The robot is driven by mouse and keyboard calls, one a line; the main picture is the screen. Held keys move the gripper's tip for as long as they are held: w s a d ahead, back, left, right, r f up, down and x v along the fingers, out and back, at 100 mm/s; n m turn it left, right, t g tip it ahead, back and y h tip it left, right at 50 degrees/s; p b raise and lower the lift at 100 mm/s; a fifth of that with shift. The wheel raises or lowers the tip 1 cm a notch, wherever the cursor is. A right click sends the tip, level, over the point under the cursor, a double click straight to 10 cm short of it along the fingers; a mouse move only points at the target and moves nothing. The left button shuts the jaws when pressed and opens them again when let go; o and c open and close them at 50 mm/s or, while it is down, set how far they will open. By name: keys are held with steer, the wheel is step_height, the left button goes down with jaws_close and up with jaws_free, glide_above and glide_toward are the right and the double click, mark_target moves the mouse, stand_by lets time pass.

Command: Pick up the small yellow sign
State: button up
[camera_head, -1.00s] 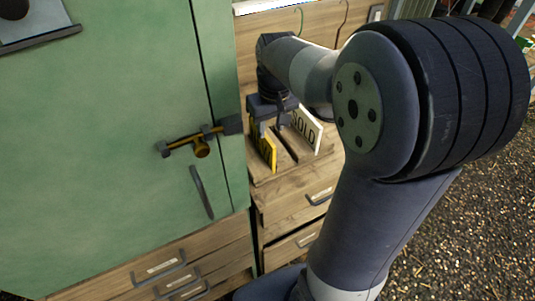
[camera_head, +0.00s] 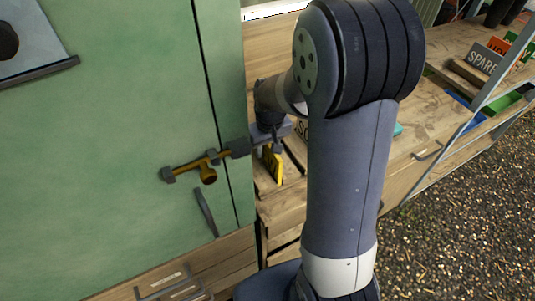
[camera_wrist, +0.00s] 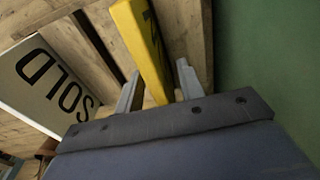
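The small yellow sign (camera_head: 274,166) stands on edge on a wooden counter beside the green cabinet. In the wrist view the yellow sign (camera_wrist: 143,42) reaches in between the two fingers. My gripper (camera_wrist: 160,88) is open, with one finger on each side of the sign. The left finger looks very near it and a gap shows at the right finger; I cannot tell whether either touches. The sign's lettering is mostly hidden.
A white SOLD sign (camera_wrist: 52,84) stands left of the yellow sign in the wrist view. The green cabinet (camera_head: 120,120) with a latch (camera_head: 208,165) is close beside my gripper. A SPARE sign (camera_head: 484,57) and bins stand at the far right.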

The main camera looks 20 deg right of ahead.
steer(key=shift+c, duration=0.4)
jaws_close()
steer(key=shift+r, duration=0.15)
